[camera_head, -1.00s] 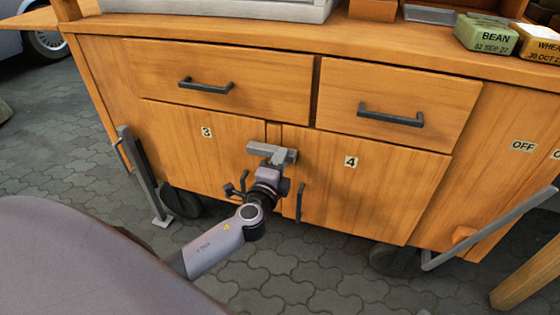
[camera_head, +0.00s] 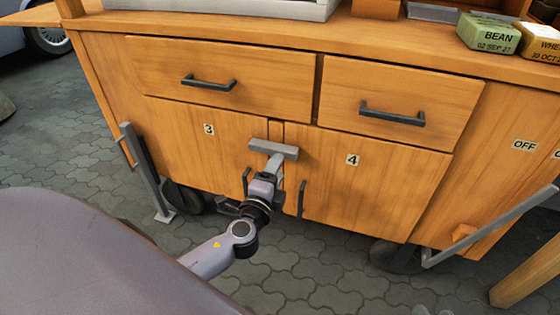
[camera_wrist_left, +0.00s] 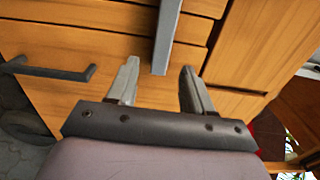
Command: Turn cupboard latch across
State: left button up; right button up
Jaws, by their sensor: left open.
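The cupboard latch (camera_head: 284,151) is a grey bar lying nearly level across the seam between door 3 (camera_head: 205,150) and door 4 (camera_head: 370,185). In the left wrist view the bar (camera_wrist_left: 166,35) comes down from the top edge, and its end shows between the two finger lines. My left gripper (camera_head: 276,163) is just below the bar in the head view, pointing up at its middle. In the left wrist view the gripper (camera_wrist_left: 160,72) is open, with its fingers apart. Whether a finger touches the bar I cannot tell. My right gripper is not in view.
A dark door handle (camera_head: 301,199) stands just right of my left gripper; another (camera_head: 246,182) is close on its left. Two drawers with dark handles (camera_head: 208,83) (camera_head: 392,115) are above. A grey metal leg (camera_head: 147,170) stands at the left. The paved floor in front is open.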

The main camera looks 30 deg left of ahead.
pick_arm(q)
jog(key=shift+v, duration=1.25)
